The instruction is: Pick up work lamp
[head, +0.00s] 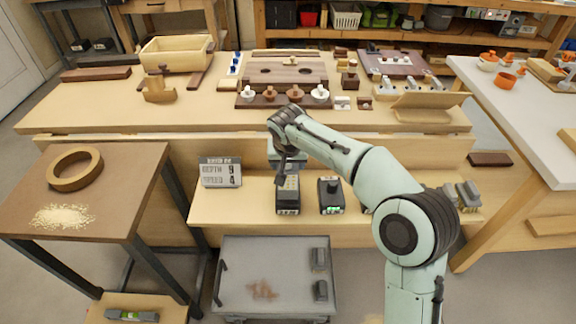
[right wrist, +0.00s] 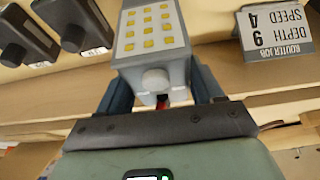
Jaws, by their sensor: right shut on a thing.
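The work lamp (head: 288,190) is a small grey block with a pale face of yellow squares. Whether the lamp touches the shelf is hard to tell. My left gripper is not in view.
A router job sign (head: 220,173) stands left of the lamp, and a dark boxy device (head: 330,195) stands right of it. A grey cart (head: 238,285) stands below in front.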

